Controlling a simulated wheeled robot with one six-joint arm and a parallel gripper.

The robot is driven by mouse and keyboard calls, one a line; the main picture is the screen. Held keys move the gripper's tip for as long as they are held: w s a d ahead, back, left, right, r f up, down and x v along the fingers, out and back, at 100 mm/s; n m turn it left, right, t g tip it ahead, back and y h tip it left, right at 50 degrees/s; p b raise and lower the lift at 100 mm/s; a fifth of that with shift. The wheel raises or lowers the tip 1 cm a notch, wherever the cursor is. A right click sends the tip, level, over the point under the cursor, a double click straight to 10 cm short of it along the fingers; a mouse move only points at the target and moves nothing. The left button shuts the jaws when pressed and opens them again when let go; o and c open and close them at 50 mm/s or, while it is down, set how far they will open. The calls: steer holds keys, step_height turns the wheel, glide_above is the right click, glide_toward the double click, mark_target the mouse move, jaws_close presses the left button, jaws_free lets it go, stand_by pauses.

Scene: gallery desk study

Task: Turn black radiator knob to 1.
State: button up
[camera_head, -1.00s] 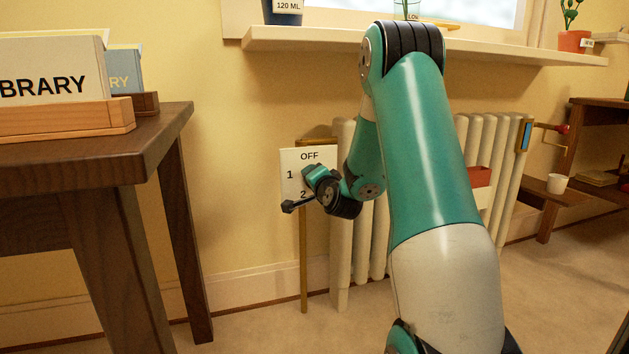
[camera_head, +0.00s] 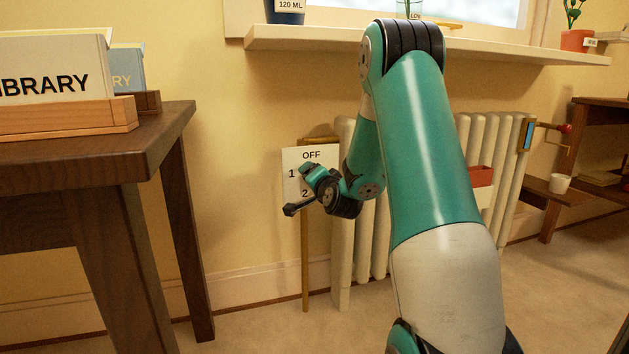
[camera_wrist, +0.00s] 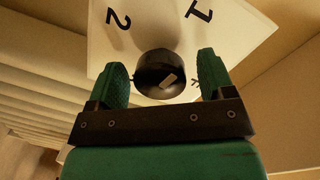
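The black radiator knob (camera_wrist: 154,68) shows in the wrist view, a round cap with a short pale mark on its face. It sits on a white dial plate (camera_wrist: 160,25) printed with 2 and 1. The mark slants toward the right; I cannot tell which label it lines up with. My gripper (camera_wrist: 164,72) is open, with one green finger on each side of the knob. A narrow gap shows on the right; contact on the left is unclear. In the head view, my gripper (camera_head: 306,173) is in front of the plate (camera_head: 291,162) and hides the knob.
The cream radiator (camera_head: 342,250) stands behind my arm, under the window sill (camera_head: 300,40). A brass pipe (camera_head: 305,260) runs down below the plate. A dark wooden desk (camera_head: 170,125) stands at left. Open floor lies in front of the radiator.

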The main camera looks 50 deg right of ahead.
steer(key=shift+s, duration=0.1)
steer(key=b+v, duration=1.4)
steer(key=v, duration=0.3)
steer(key=shift+a, duration=0.15)
stand_by(0.3)
